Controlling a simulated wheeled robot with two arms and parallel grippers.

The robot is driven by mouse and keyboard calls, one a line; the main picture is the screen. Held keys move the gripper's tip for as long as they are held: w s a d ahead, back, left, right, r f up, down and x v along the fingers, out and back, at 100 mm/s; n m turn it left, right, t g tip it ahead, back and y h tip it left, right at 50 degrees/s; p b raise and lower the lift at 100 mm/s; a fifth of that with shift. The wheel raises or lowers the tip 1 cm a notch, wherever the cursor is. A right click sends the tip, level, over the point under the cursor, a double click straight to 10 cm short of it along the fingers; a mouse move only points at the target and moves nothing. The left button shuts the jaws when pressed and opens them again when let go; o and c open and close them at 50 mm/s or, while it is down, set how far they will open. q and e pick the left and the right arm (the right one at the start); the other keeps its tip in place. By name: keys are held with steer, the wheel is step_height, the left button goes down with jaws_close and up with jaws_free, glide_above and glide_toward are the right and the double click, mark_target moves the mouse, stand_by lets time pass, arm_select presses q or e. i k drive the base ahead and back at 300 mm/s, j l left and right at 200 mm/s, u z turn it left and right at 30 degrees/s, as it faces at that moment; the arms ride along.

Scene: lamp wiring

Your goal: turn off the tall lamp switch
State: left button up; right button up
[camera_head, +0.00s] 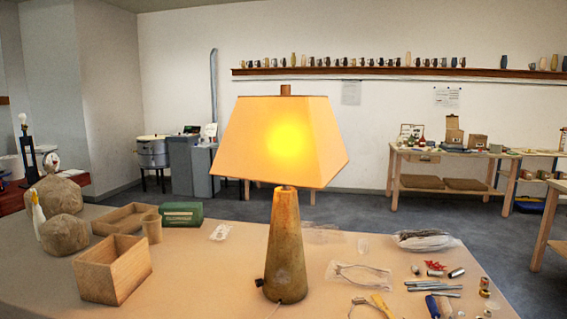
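The tall lamp (286,245) stands upright on the near table, with a tapered tan-brown base. Its four-sided shade (305,120) glows yellow-orange, so the lamp is lit. A small dark piece (260,282) shows at the lower left side of the base; it may be the switch, but it is too small to be sure. A thin cord (276,308) runs from the foot of the base toward the front. Neither of my grippers is in view.
On the table (205,290), a wooden box (113,270), round clay lumps (64,234) and a green case (181,214) stand left of the lamp. Bagged pliers (360,276), metal rods (432,285) and small parts lie to the right. The table just left of the lamp is clear.

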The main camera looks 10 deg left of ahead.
mark_target(259, 282)
steer(key=i+j, duration=0.2)
steer(key=j, duration=0.15)
steer(key=i+j, duration=0.2)
steer(key=j, duration=0.15)
steer(key=i+j, duration=0.2)
steer(key=j, duration=0.15)
steer(key=i+j, duration=0.2)
steer(key=j, duration=0.15)
